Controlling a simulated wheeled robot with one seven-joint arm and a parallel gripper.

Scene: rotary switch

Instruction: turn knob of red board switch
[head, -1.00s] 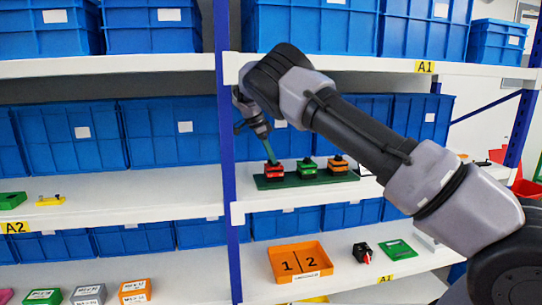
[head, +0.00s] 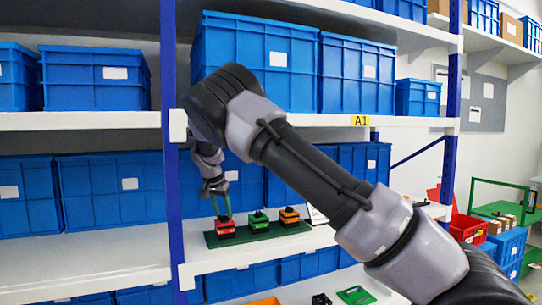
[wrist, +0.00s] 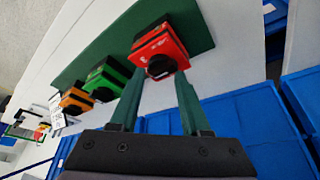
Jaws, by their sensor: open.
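The red board switch (head: 225,228) stands at the left end of a dark green board on the middle shelf. In the wrist view the red switch (wrist: 160,47) shows a black round knob (wrist: 161,67) facing me. My gripper (wrist: 155,85) has its two green fingers apart, with the tips close to the knob and red housing. Whether the fingers touch the knob I cannot tell. In the head view my gripper (head: 222,212) is just above and in front of the red switch.
A green switch (head: 258,221) and an orange switch (head: 289,216) stand to the right on the same green board (head: 268,235). Blue bins (head: 108,190) stand behind on the shelf. A blue rack post (head: 175,150) rises just left of the switches.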

